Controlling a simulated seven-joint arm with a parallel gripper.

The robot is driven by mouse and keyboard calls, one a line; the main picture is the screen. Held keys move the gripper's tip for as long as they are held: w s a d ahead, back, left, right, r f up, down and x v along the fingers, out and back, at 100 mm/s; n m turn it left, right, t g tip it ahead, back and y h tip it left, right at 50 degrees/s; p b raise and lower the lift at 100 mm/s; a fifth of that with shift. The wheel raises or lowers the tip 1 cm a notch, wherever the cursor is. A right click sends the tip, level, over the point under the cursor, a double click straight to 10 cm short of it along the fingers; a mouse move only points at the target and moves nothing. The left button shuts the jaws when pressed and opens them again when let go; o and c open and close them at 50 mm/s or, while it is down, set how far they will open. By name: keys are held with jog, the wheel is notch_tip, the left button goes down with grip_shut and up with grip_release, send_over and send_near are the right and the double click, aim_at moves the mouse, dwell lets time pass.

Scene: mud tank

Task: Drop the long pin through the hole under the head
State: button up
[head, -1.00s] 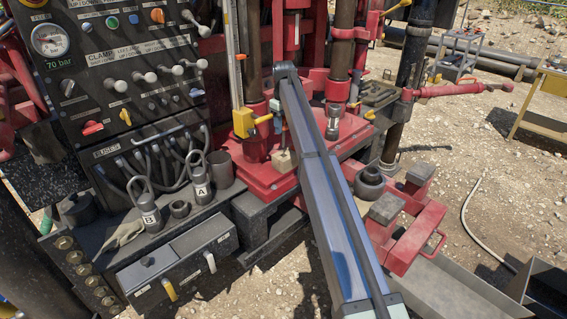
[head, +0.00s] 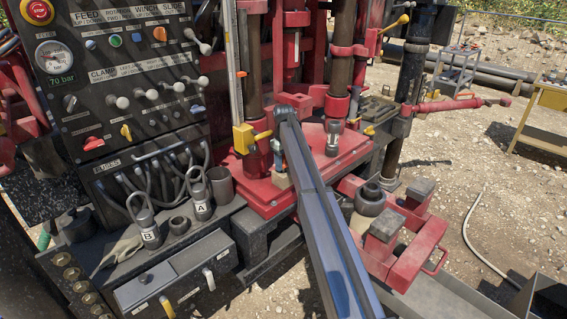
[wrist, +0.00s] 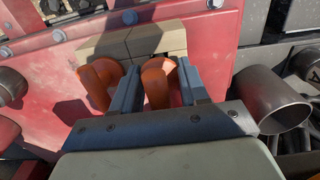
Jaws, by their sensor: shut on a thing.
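My gripper shows in the wrist view (wrist: 158,68), its two dark fingers on either side of a rounded orange piece (wrist: 156,86). It is shut on that piece. A second orange curved part (wrist: 99,85) sits outside the left finger; I cannot tell whether the two parts join. Pale tan blocks (wrist: 130,42) lie just beyond the fingertips on the red plate. In the head view my arm comes down over the same red plate (head: 335,150), by a tan block (head: 283,182). I cannot make out the long pin's shaft or the hole; my arm hides part of the area.
An open grey cup (head: 221,187) stands left of the plate, also in the wrist view (wrist: 272,102). Lifting pieces tagged A (head: 201,198) and B (head: 147,225) stand beside it. A yellow lever block (head: 243,138) and red columns crowd the plate. A red clamp frame (head: 410,250) lies right.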

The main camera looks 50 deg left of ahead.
jog(key=shift+f, duration=0.15)
jog(key=o, duration=1.1)
jog(key=shift+o, duration=0.2)
notch_tip(320, 180, up, 14)
jog(key=shift+w, duration=0.35)
jog(key=shift+f, duration=0.1)
